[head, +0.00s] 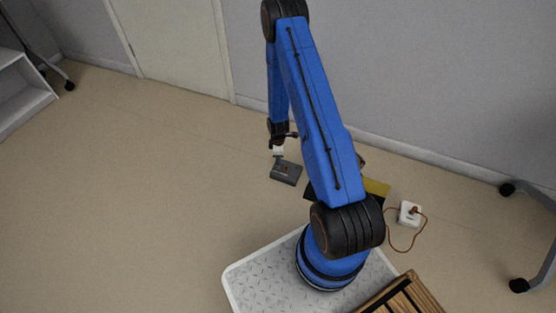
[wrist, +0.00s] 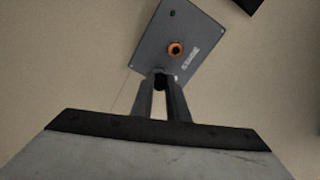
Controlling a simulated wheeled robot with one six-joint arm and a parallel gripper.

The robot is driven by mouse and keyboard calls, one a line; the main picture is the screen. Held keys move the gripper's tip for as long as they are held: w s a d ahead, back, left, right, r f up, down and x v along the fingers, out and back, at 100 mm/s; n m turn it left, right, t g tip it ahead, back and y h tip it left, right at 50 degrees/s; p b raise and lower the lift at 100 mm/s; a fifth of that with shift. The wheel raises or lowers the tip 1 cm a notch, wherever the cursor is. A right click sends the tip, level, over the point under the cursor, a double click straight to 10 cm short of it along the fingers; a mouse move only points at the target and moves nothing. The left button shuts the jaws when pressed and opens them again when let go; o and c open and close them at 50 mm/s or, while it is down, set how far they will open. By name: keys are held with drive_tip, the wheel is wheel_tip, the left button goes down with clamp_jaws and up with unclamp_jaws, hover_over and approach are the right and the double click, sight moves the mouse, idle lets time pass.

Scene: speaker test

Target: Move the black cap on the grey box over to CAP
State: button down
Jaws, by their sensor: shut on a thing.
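The grey box (head: 286,173) lies on the floor below my arm. In the wrist view, the grey box (wrist: 190,30) shows an orange ring (wrist: 176,49), a small green dot (wrist: 172,13) and white lettering too small to read. My gripper (wrist: 160,85) is shut on the black cap (wrist: 160,82), a dark piece mostly hidden between the fingertips. The fingertips are at the box's near edge in that view; I cannot tell whether the cap touches the box. In the head view my gripper (head: 277,155) points down at the box's upper left edge.
A yellow thing (head: 376,187) is partly hidden behind my arm. A white box (head: 410,213) with an orange-brown cable stands right of it. A slatted wooden piece (head: 410,295) is at lower right. A white shelf (head: 22,90) stands far left. Floor to the left is clear.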

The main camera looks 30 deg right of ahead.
drive_tip(key=shift+f, duration=0.8)
idle(0.4)
drive_tip(key=c, duration=1.6)
unclamp_jaws()
drive_tip(key=shift+c, duration=0.2)
drive_tip(key=shift+r, duration=0.1)
drive_tip(key=shift+r, duration=3.65)
